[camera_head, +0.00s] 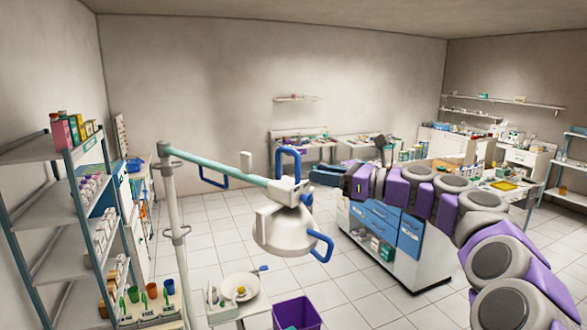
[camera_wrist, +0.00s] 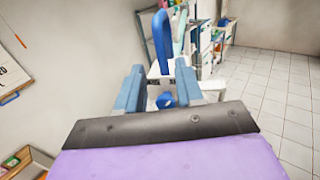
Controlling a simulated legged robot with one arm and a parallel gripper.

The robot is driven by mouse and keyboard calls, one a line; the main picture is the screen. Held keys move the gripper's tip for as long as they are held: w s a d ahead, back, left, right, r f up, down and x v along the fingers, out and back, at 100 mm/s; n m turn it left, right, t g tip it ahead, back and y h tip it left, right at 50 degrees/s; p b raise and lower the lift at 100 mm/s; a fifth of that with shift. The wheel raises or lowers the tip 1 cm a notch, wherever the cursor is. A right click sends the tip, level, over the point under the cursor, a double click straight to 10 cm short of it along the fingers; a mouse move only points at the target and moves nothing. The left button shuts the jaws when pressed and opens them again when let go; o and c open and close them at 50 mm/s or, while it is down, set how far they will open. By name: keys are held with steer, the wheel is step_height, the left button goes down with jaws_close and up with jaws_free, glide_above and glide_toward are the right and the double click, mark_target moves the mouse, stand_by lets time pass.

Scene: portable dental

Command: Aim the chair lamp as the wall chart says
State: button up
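The chair lamp (camera_head: 285,232) has a white dome head and hangs from a teal arm on a white pole in the head view. Blue loop handles stand at its top (camera_head: 290,158) and its lower right (camera_head: 322,247). My gripper (camera_head: 320,174) is just right of the lamp's upper handle. In the wrist view its two blue fingers (camera_wrist: 158,82) are apart, with a blue handle (camera_wrist: 163,40) beyond the gap between them. Nothing shows between the fingertips as held. A white panel with partly cut-off lettering (camera_wrist: 10,75) hangs on the wall at left; I cannot read it fully.
A shelf rack (camera_head: 62,205) stands at left. A small table with a white bowl (camera_head: 240,287) is below the lamp, next to a purple bin (camera_head: 298,313). A blue-drawered cabinet (camera_head: 385,228) stands under my arm. Tiled floor is clear behind the lamp.

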mark_target(297, 168)
steer(key=x, duration=0.5)
steer(key=shift+w+a, duration=0.15)
steer(key=shift+w, duration=0.35)
steer(key=shift+w+a, duration=0.25)
steer(key=shift+a, duration=0.9)
steer(key=shift+d+r, duration=0.1)
steer(key=shift+d, duration=0.25)
steer(key=c, duration=0.4)
jaws_close()
